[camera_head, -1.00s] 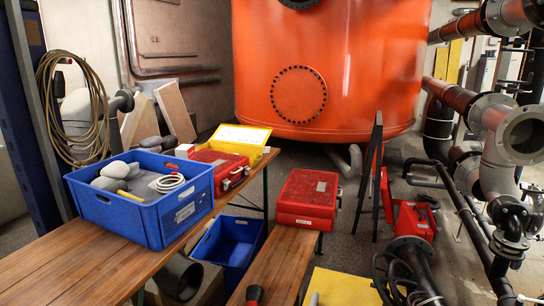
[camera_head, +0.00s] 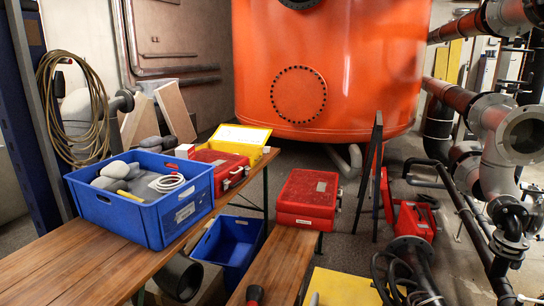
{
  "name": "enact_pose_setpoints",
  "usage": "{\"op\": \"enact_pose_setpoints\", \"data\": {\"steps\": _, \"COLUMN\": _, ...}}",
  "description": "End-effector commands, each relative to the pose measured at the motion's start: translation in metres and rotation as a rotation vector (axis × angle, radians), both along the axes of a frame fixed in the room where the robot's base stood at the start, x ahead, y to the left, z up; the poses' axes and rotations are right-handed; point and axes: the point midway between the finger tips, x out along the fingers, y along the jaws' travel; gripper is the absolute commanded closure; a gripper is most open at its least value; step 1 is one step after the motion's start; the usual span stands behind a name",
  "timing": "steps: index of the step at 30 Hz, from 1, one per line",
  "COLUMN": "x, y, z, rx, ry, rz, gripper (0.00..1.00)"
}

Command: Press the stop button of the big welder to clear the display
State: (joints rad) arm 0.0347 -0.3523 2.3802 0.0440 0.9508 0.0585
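I cannot make out the big welder, its display or a stop button for certain. Two red cases show: one on the left bench (camera_head: 222,168) behind the blue crate, and one (camera_head: 308,193) on the middle bench. A red object (camera_head: 412,221) with a dark top stands on the floor at the right, partly behind a black pipe end. A flat yellow surface (camera_head: 345,289) is cut off by the bottom edge. None shows a readable display or button. My gripper is not in view.
A blue crate (camera_head: 130,222) with grey pieces and a white coil stands on the wooden bench (camera_head: 65,271). A second blue crate (camera_head: 228,243) sits lower between the benches. A large orange tank (camera_head: 345,75) fills the back. Grey pipes (camera_head: 500,150) crowd the right.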

Motion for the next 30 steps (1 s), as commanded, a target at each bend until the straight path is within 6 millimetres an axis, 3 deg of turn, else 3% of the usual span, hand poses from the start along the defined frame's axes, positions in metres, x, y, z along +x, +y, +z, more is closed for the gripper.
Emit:
{"op": "enact_pose_setpoints", "data": {"steps": 12, "x": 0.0, "y": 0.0, "z": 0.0, "rx": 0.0, "ry": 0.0, "rz": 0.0, "gripper": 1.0}}
{"op": "enact_pose_setpoints", "data": {"steps": 30, "x": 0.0, "y": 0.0, "z": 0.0, "rx": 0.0, "ry": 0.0, "rz": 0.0, "gripper": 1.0}}
